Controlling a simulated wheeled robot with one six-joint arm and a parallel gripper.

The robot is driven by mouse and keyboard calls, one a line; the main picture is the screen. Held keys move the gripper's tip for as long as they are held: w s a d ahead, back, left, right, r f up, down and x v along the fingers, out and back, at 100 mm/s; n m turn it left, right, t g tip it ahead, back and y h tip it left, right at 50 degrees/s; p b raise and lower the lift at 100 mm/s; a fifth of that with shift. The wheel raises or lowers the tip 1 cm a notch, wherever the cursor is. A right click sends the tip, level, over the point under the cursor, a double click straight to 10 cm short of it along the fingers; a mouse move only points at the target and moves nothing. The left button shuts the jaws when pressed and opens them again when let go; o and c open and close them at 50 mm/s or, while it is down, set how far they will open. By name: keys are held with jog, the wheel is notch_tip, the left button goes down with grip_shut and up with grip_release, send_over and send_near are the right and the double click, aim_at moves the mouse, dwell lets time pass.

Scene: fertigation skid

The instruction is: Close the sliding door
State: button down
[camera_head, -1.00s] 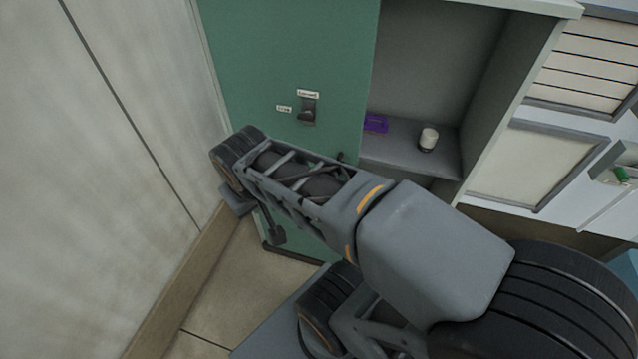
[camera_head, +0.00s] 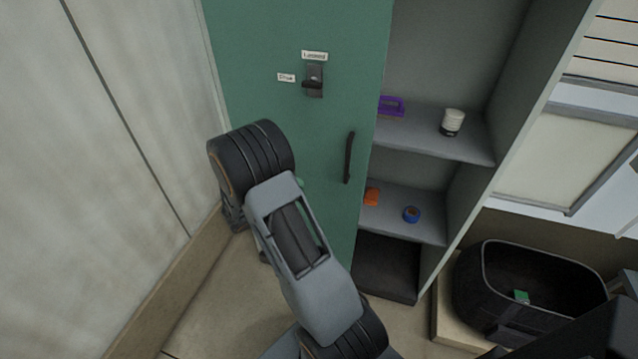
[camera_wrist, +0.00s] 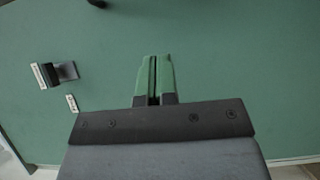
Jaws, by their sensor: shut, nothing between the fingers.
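The green sliding door (camera_head: 260,50) covers the left part of the cabinet, and the right part stands open. A dark vertical handle (camera_head: 349,157) is near the door's right edge. A dark latch (camera_head: 314,82) with small labels is higher on the door; a latch also shows at the left in the wrist view (camera_wrist: 65,72). My gripper (camera_wrist: 153,62) has its green-tipped fingers together, with nothing between them, in front of the door face. Contact with the door cannot be told. In the head view my arm hides most of the gripper, left of the handle.
The open cabinet shelves (camera_head: 425,150) hold a purple item (camera_head: 391,105), a white and black jar (camera_head: 452,122), an orange item (camera_head: 372,196) and a blue roll (camera_head: 411,214). A black bin (camera_head: 525,285) stands at the right. A pale wall (camera_head: 100,130) closes off the left.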

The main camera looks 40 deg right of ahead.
aim_at(336, 173)
jog(key=s+d+p, duration=0.2)
jog(key=s+d, duration=0.2)
jog(key=d, duration=0.8)
jog(key=shift+f, duration=0.1)
